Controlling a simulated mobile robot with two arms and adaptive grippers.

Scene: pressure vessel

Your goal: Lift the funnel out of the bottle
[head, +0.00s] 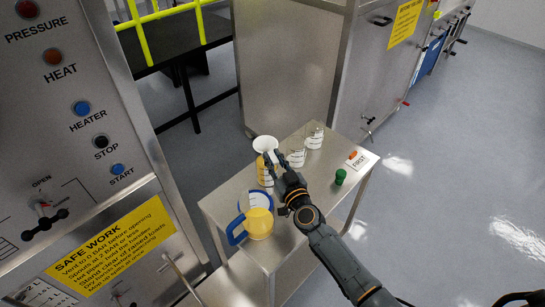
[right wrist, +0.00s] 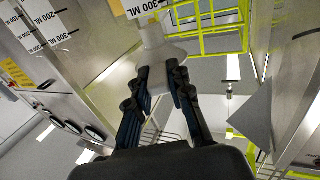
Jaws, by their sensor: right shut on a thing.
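The white funnel (head: 264,143) stands wide end up at the mouth of a bottle (head: 264,174) holding yellow liquid, on a small steel table. My right gripper (head: 272,160) reaches in from the right and is shut on the funnel. In the right wrist view, which is tilted over, the pale funnel (right wrist: 150,55) lies at the fingertips of the gripper (right wrist: 161,72). A labelled bottle (right wrist: 146,8) shows beyond it at the top edge. I cannot tell how deep the spout sits in the bottle. My left gripper is not in view.
A yellow jug with a blue handle (head: 258,224) stands at the table's near end. Two labelled beakers (head: 297,156) (head: 314,136) stand behind the gripper. A green stopper (head: 340,177) and a "FIRST" card (head: 358,162) lie to the right. A steel control panel (head: 75,100) rises at left.

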